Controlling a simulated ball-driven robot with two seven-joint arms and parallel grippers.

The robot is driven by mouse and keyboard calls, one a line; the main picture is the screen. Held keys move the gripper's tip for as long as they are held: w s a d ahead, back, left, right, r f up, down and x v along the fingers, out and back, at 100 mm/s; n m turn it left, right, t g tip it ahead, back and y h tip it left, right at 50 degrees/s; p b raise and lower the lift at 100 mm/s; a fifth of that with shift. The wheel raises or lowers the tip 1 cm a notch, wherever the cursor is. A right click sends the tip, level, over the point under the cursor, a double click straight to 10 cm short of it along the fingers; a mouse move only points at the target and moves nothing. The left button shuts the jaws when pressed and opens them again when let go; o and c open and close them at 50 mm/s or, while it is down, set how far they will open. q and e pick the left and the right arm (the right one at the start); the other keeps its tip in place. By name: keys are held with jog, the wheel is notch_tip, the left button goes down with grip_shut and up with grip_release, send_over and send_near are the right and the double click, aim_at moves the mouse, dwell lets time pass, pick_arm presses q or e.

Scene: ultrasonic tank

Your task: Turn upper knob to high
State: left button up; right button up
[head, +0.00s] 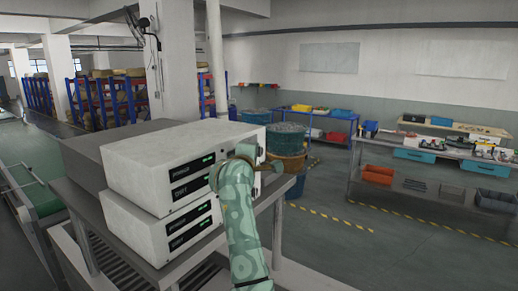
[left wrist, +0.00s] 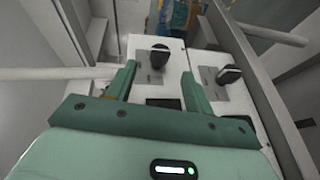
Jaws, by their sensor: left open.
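Two white units with green displays are stacked: the upper unit (head: 150,160) and the lower unit (head: 150,237). My left gripper (left wrist: 158,75) is open in the left wrist view, its fingers pointing at the unit fronts. A black knob (left wrist: 159,56) on a grey plate shows between and beyond the fingertips; this seems to be the upper unit's. A second black knob (left wrist: 229,74) on the neighbouring unit is outside the right finger. Neither knob looks gripped. In the head view my left gripper (head: 248,155) is at the units' right end, and my arm hides the knobs. My right gripper is out of view.
The units stand on a metal table (head: 272,195), with a dark grey box (head: 80,160) behind them. A green conveyor (head: 38,200) runs at the left. Barrels (head: 287,140) and workbenches (head: 425,152) stand farther right. The floor at right is open.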

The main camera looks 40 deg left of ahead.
pick_arm(q)
jog(key=p+x, duration=0.1)
jog(key=x, duration=0.6)
jog(key=shift+w+a+f, duration=0.1)
jog(key=shift+w+a, duration=0.1)
jog(key=shift+w, duration=0.1)
jog(key=shift+w+a+f+p, duration=0.15)
jog(key=shift+w+a+p, duration=0.2)
jog(key=shift+w, duration=0.15)
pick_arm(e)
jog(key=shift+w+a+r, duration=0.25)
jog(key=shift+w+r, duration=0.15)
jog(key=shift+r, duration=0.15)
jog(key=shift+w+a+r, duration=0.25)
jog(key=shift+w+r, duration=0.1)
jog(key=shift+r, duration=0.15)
pick_arm(q)
jog(key=c, duration=1)
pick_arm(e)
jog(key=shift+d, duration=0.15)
